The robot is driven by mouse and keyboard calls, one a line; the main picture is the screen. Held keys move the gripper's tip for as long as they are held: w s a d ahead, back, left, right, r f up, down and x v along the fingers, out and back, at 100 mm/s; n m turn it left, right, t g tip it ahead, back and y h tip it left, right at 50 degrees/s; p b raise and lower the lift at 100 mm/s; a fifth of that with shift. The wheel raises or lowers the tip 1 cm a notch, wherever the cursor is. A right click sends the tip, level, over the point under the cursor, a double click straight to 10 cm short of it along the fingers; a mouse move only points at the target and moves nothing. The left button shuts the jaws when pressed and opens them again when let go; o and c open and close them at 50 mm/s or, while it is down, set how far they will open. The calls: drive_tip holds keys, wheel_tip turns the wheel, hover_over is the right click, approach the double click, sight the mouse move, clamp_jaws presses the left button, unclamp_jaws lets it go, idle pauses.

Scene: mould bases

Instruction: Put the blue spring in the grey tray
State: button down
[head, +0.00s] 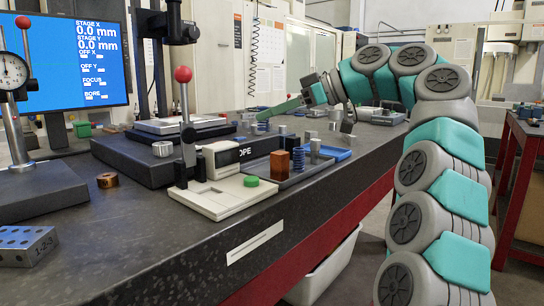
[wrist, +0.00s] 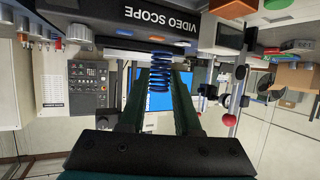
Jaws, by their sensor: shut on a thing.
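The blue spring (wrist: 159,73) is held between the fingertips of my gripper (wrist: 160,82) in the wrist view, its coils showing above and between the dark green fingers. In the head view my gripper (head: 264,114) reaches left over the far part of the bench; the spring is too small there to make out surely. A grey tray (head: 298,178) stands on the near part of the bench, right of the video scope, with a brown block (head: 280,165) and metal cylinders at it. My gripper is apart from this tray, farther back.
A blue tray (head: 338,154) lies beside the grey one. Small metal parts stand on the bench between. The video scope (head: 226,154) and a red-knobbed lever (head: 184,110) rise at left.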

wheel_tip(320, 180, down, 2)
drive_tip(key=shift+f+b, duration=0.25)
drive_tip(key=shift+b, duration=0.25)
drive_tip(key=shift+f+b, duration=0.4)
drive_tip(key=shift+f, duration=2.55)
drive_tip(key=shift+f, duration=0.1)
drive_tip(key=shift+f, duration=0.1)
drive_tip(key=c, duration=0.9)
unclamp_jaws()
drive_tip(key=shift+r, duration=0.2)
